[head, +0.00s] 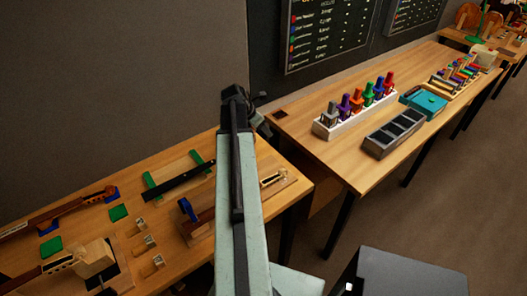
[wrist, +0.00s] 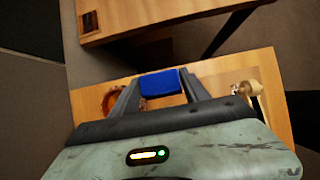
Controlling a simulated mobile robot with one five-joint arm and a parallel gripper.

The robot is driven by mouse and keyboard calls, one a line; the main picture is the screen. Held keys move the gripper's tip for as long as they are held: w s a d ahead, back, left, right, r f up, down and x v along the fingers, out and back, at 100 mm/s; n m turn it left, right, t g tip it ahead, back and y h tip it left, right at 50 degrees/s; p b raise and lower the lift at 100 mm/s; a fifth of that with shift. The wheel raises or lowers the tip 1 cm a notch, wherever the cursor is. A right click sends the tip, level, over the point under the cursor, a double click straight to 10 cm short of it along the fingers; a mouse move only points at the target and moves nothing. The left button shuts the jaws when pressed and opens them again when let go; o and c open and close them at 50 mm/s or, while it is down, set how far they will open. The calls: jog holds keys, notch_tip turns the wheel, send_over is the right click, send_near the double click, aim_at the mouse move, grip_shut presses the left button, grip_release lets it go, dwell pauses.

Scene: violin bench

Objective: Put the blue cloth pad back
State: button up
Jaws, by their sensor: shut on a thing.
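The blue cloth pad (wrist: 161,83) shows in the wrist view as a small bright blue block between the two fingers of my gripper (wrist: 160,90). My gripper is shut on it and holds it over a wooden bench. In the head view my arm reaches away up the middle. My gripper (head: 250,108) is at its far end, near the gap between the two benches. The pad cannot be made out there.
The near bench (head: 75,205) carries violin parts, green pads (head: 118,212), blue supports and a dark bar on green rests (head: 180,180). The right bench (head: 335,155) holds a white rack (head: 352,120) of coloured items, a dark compartment tray (head: 394,135) and a teal box (head: 424,103). Its left end is mostly clear.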

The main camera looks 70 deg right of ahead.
aim_at(266, 150)
notch_tip(266, 150, down, 10)
jog(key=b, duration=0.9)
jog(key=shift+f+b, duration=0.15)
jog(key=shift+b, duration=0.2)
jog(key=shift+r, duration=0.25)
jog(key=shift+f, duration=0.2)
jog(key=o, duration=1.2)
jog(key=shift+s, duration=0.1)
jog(key=shift+a+r+p, duration=0.1)
jog(key=shift+r+p, duration=0.4)
jog(key=shift+p, duration=0.05)
jog(key=p+v, duration=0.9)
jog(key=v, duration=0.2)
jog(key=shift+a+r+p, duration=0.1)
jog(key=shift+a+p, duration=0.05)
jog(key=shift+p, duration=0.2)
